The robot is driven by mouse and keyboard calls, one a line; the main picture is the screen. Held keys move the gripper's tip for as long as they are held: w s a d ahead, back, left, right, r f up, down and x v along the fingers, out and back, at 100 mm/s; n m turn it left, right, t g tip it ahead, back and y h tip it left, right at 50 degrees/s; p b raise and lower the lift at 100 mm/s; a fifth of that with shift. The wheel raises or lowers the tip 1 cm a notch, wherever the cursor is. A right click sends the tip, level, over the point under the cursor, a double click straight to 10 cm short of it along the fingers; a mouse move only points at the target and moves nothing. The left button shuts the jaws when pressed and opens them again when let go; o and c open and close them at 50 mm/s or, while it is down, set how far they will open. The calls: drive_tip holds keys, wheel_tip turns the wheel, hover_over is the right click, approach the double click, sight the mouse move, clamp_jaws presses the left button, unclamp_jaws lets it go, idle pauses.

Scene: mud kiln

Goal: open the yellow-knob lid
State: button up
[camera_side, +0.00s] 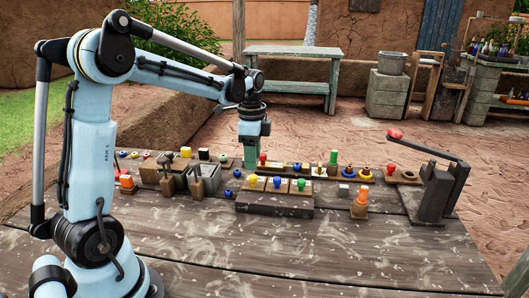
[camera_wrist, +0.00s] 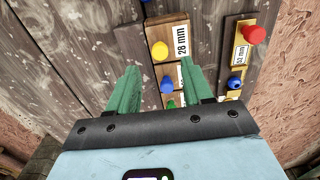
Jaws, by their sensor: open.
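A low dark wooden box (camera_side: 275,204) stands on the table with three tan lids in a row on top, lying flat. Their knobs are yellow (camera_side: 253,181), blue (camera_side: 277,182) and green (camera_side: 301,185). My gripper (camera_side: 250,165) points down with green fingers, above and seemingly a little behind the yellow-knob end. In the wrist view my gripper (camera_wrist: 160,66) is open and empty. The yellow knob (camera_wrist: 160,51) shows just past the fingertips, and the blue knob (camera_wrist: 167,84) shows between the fingers, lower down. The green knob (camera_wrist: 170,104) is partly hidden by my gripper.
Behind the box runs a wooden rail with a red knob (camera_wrist: 254,35) and several coloured pieces. A grey bin (camera_side: 205,177) stands to the left. An orange piece (camera_side: 360,203) and a red-ended lever (camera_side: 394,134) stand to the right. The table front is clear.

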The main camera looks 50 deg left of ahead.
sight(253, 176)
drive_tip(key=shift+f, duration=2.65)
clamp_jaws()
